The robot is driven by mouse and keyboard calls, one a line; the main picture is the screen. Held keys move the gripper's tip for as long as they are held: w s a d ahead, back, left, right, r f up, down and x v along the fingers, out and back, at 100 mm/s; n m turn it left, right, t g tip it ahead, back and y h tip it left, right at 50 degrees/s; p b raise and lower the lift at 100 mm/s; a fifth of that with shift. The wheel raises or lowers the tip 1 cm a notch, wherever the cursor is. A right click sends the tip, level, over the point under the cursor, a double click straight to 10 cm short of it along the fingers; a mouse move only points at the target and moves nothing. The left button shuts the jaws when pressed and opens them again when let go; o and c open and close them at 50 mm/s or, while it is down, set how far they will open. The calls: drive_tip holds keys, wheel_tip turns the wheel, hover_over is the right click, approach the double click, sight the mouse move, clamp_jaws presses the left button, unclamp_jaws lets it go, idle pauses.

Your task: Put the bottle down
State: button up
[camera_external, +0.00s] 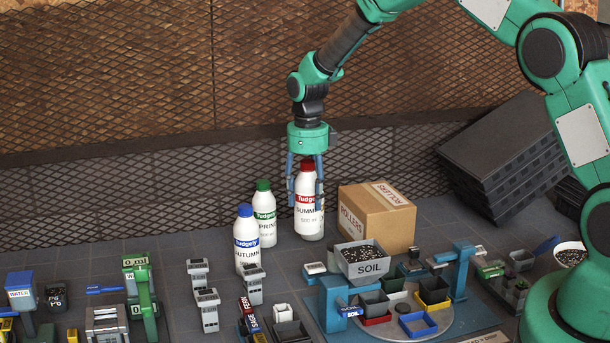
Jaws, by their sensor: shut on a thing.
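My gripper (306,182) points straight down and is shut on the red-labelled white bottle (309,222), whose label reads "SUMM" where it shows. One finger is on each side of its upper part. The bottle is upright, and its base appears at or very near the dark work surface; I cannot tell whether it touches. A green-capped white bottle (265,226) stands just to its left. A blue-capped white bottle (246,246) stands nearer the camera and further left.
A cardboard box marked ROLLERS (377,220) stands close on the right. A SOIL bin (362,268) stands in front of it, by a round platform (432,328) with small coloured trays. Stacked dark trays (497,160) lean at the back right.

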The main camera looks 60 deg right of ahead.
sight(310, 161)
drive_tip(key=shift+r, duration=0.15)
drive_tip(key=r, duration=1.4)
drive_tip(key=shift+s+d+r, duration=0.15)
drive_tip(key=shift+s, duration=0.05)
drive_tip(key=s+d+n+p, duration=0.1)
drive_tip(key=s+d+p, duration=0.35)
drive_tip(key=s, duration=0.85)
drive_tip(key=s+d+n+p, duration=0.1)
drive_tip(key=s+d+p, duration=0.35)
drive_tip(key=s, duration=0.85)
drive_tip(key=shift+s+d+f+b, duration=0.1)
drive_tip(key=shift+d+f+b, duration=0.2)
drive_tip(key=shift+f, duration=0.6)
drive_tip(key=shift+w+d+f+b, duration=0.1)
drive_tip(key=shift+d+f+b, duration=0.15)
drive_tip(key=shift+f, duration=0.6)
drive_tip(key=shift+s+d+f+b, duration=0.1)
drive_tip(key=shift+d+f+b, duration=0.15)
drive_tip(key=shift+f, duration=0.65)
drive_tip(key=shift+d, duration=0.1)
drive_tip(key=w+d+f+p, duration=0.1)
drive_tip(key=w+d, duration=0.9)
drive_tip(key=w, duration=0.1)
drive_tip(key=shift+w+d+f, duration=0.2)
drive_tip(key=shift+w+d, duration=0.15)
drive_tip(key=shift+d, duration=0.05)
